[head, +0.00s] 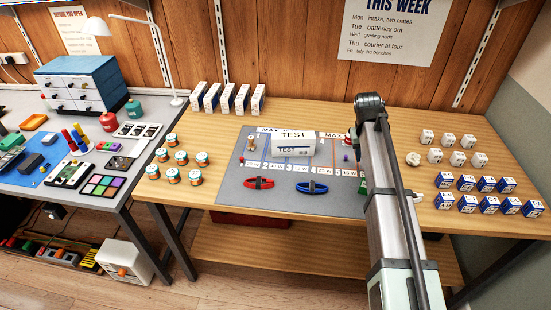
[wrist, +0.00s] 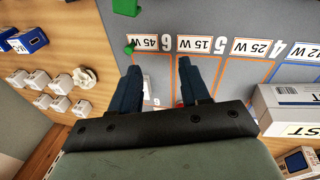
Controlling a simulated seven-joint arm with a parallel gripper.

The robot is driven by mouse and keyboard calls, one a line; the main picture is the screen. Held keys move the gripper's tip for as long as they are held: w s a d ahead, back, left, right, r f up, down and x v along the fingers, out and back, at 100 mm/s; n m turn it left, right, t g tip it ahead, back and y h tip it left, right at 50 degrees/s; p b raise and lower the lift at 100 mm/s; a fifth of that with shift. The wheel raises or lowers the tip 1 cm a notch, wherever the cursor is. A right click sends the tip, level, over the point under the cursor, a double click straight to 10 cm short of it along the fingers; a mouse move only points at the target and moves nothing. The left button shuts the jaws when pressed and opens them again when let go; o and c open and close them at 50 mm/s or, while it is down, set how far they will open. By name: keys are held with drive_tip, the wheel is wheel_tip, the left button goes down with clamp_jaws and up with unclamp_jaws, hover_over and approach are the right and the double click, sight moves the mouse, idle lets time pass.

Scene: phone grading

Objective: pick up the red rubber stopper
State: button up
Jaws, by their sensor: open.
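In the wrist view my gripper (wrist: 158,66) is open, its two dark blue fingers apart over the grey mat (wrist: 215,22). A small red bit (wrist: 180,103), possibly the red rubber stopper, shows beside the base of the right-hand finger; the gripper body hides most of it. In the head view a small red thing (head: 350,136) shows at the back of the mat, just left of my arm. I cannot tell its shape. My arm hides my gripper in the head view.
A white TEST box (head: 293,135) stands on the mat, with red (head: 258,183) and blue (head: 311,187) tools in front. White and blue boxes (head: 465,182) stand in rows at right. Green pieces (wrist: 125,6) lie near the 45 W label. Teal-lidded jars (head: 181,157) stand left of the mat.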

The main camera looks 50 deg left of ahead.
drive_tip(key=s+a+r+n+g, duration=0.1)
drive_tip(key=s+a, duration=0.5)
drive_tip(key=a, duration=0.3)
drive_tip(key=s+a+n+g, duration=0.1)
drive_tip(key=s+a+n, duration=0.1)
drive_tip(key=s+a, duration=0.6)
drive_tip(key=s+a+r+n, duration=0.2)
drive_tip(key=s+a, duration=0.5)
drive_tip(key=s+a+r+n, duration=0.1)
drive_tip(key=s+a+r, duration=0.2)
drive_tip(key=s+a, duration=0.45)
hover_over(242, 158)
drive_tip(key=shift+g+y, duration=0.3)
drive_tip(key=shift+y, duration=0.1)
drive_tip(key=f, duration=0.8)
drive_tip(key=shift+d+f, duration=0.2)
drive_tip(key=shift+f, duration=0.15)
drive_tip(key=shift+a+f, duration=0.2)
drive_tip(key=shift+f, duration=1.15)
drive_tip(key=shift+a+f, duration=0.15)
drive_tip(key=shift+f, duration=1.2)
clamp_jaws()
